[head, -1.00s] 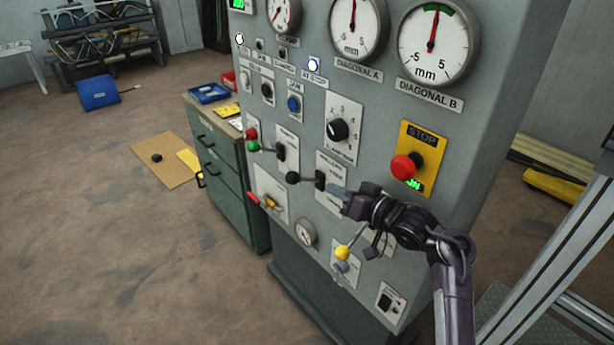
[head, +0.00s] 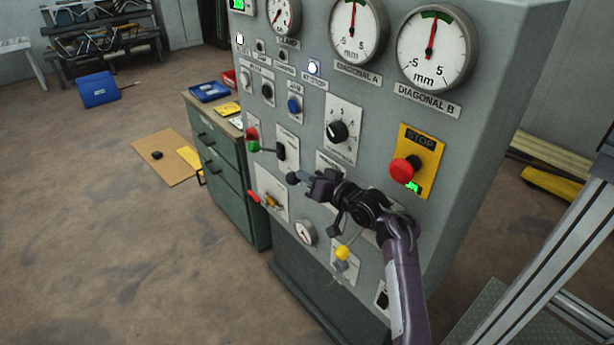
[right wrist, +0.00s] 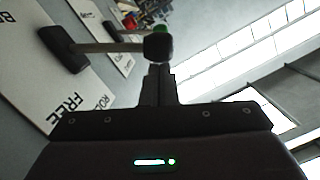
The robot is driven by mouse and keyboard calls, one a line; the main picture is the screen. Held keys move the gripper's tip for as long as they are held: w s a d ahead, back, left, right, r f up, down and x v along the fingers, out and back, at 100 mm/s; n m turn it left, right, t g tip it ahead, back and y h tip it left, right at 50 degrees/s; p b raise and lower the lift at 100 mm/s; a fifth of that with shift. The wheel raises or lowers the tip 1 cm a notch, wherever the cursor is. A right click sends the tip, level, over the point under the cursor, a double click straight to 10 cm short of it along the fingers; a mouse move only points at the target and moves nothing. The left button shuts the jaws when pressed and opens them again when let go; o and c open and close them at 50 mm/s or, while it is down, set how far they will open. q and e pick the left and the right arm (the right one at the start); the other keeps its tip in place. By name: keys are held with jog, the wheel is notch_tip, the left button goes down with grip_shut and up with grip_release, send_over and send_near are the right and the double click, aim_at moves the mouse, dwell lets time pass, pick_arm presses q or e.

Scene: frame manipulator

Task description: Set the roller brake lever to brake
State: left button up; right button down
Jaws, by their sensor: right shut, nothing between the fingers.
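The roller brake lever has a black knob (head: 292,177) at the end of a thin rod, on the front of the grey control panel. My right gripper (head: 303,178) is shut and empty, with its tips at the knob's right side; the gripper and forearm hide the lever's base in the head view. In the right wrist view the knob (right wrist: 158,47) is just beyond the tips of my shut fingers (right wrist: 158,72). I cannot tell whether they touch. The rod runs left to a black base on a white plate (right wrist: 35,85) reading "FREE" and part of "ROLLER". My left gripper is not in view.
Close around stand a lever with a green knob (head: 253,146), a yellow-knobbed lever (head: 342,252), a rotary switch (head: 337,131) and a red stop button (head: 404,169). A green drawer cabinet (head: 228,180) stands left of the panel. The floor farther left is mostly clear.

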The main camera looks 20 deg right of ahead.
jog(key=shift+s+a+f+n+h+b, duration=0.2)
jog(key=shift+a+f+n+b, duration=0.35)
jog(key=shift+f, duration=0.3)
jog(key=shift+s+a+f+n+h+b, duration=0.15)
jog(key=shift+a+f+n+b, duration=0.2)
jog(key=shift+f+n+b, duration=0.3)
jog(key=shift+s+a+f+n+h+b, duration=0.1)
jog(key=shift+s+a+f+n+b, duration=0.1)
jog(key=shift+a+f+n+b, duration=0.45)
jog(key=shift+d+f, duration=0.15)
jog(key=shift+f, duration=0.2)
jog(key=shift+p, duration=0.3)
